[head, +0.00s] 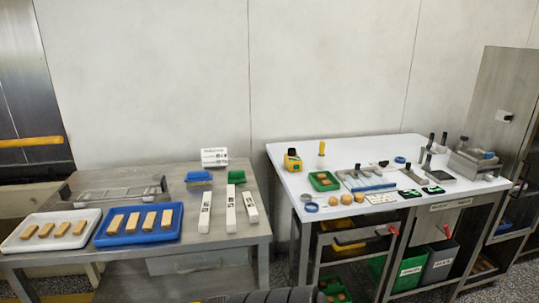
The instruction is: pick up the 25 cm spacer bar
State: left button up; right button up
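Three white bars with dark markings lie side by side on the right part of the left metal table: a left bar (205,213), a middle bar (231,210) and a right bar (250,207). The middle one looks longest and the right one shortest, and the right one lies slightly turned. Their markings are too small to read, so I cannot tell which is the 25 cm spacer bar. Neither of my grippers is in view.
On the left table (188,251), a white tray (93,214) and a blue tray (103,239) hold tan bars. Blue and green blocks and a small sign (214,157) stand behind the white bars. The right table (291,174) carries many small items.

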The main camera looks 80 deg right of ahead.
aim_at(231, 213)
jog(key=z, duration=2.25)
jog(key=i+z, duration=0.15)
jog(key=i, duration=0.15)
jog(key=j, duration=0.1)
